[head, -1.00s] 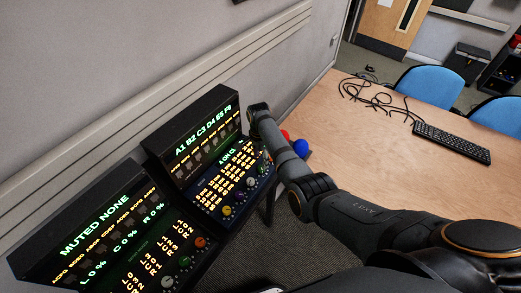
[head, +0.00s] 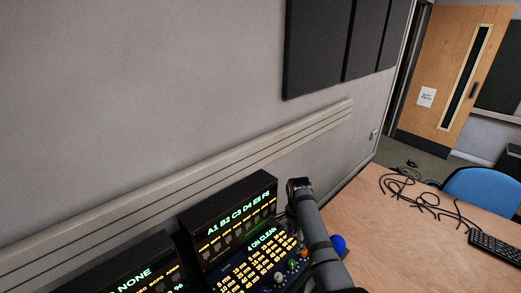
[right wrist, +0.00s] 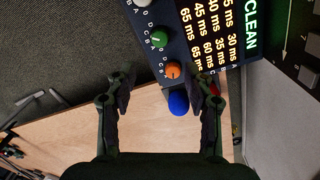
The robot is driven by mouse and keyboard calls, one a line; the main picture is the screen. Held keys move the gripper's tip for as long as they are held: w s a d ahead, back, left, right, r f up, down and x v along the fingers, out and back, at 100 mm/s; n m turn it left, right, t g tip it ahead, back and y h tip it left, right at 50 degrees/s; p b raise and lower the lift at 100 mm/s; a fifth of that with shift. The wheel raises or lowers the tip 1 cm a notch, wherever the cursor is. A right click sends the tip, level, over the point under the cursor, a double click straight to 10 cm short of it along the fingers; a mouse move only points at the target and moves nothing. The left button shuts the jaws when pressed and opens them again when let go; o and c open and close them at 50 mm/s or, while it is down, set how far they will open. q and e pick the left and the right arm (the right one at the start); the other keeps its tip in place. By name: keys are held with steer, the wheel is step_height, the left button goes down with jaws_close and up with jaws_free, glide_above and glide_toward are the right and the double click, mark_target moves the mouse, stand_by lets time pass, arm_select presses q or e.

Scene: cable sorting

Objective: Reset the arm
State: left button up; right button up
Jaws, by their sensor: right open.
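My right arm (head: 318,235) rises from the bottom of the head view to a rounded dark joint beside the panel; its fingers are hidden there. In the right wrist view my right gripper (right wrist: 163,92) is open, fingers wide apart and nothing held. A blue rounded object (right wrist: 178,103) shows between the fingers, beyond them, by the table edge. It also shows beside my arm in the head view (head: 339,243). My left gripper is not in view.
A lit panel (head: 243,232) with knobs stands against the wall by my arm. Another display (head: 130,275) is at the lower left. The wooden table (head: 395,245) holds black cables (head: 425,197) and a keyboard (head: 493,246). A blue chair (head: 483,190) stands behind.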

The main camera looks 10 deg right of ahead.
steer(key=s+d+f+n+t, duration=0.1)
steer(key=s+d+f+n, duration=0.2)
steer(key=s, duration=0.3)
steer(key=s+d+f+n+t, duration=0.1)
steer(key=s+d+f+n, duration=0.25)
steer(key=s, duration=0.35)
steer(key=s+r+n+t, duration=0.1)
steer(key=s+r+n, duration=0.2)
steer(key=s+n, duration=0.3)
steer(key=s+r+n+t, duration=0.1)
steer(key=s+r+n, duration=0.3)
steer(key=s, duration=0.5)
steer(key=s+d+f+g+b, duration=0.1)
steer(key=d+f+b, duration=0.15)
steer(key=f, duration=1.45)
steer(key=s+d+f+b, duration=0.15)
steer(key=f+b, duration=0.25)
steer(key=f, duration=1.3)
steer(key=s+f+g+b, duration=0.1)
steer(key=s+f+b, duration=0.3)
steer(key=s+f, duration=1.4)
steer(key=shift+d+f+m+h, duration=0.25)
steer(key=shift+f+m, duration=0.2)
steer(key=shift+f, duration=0.5)
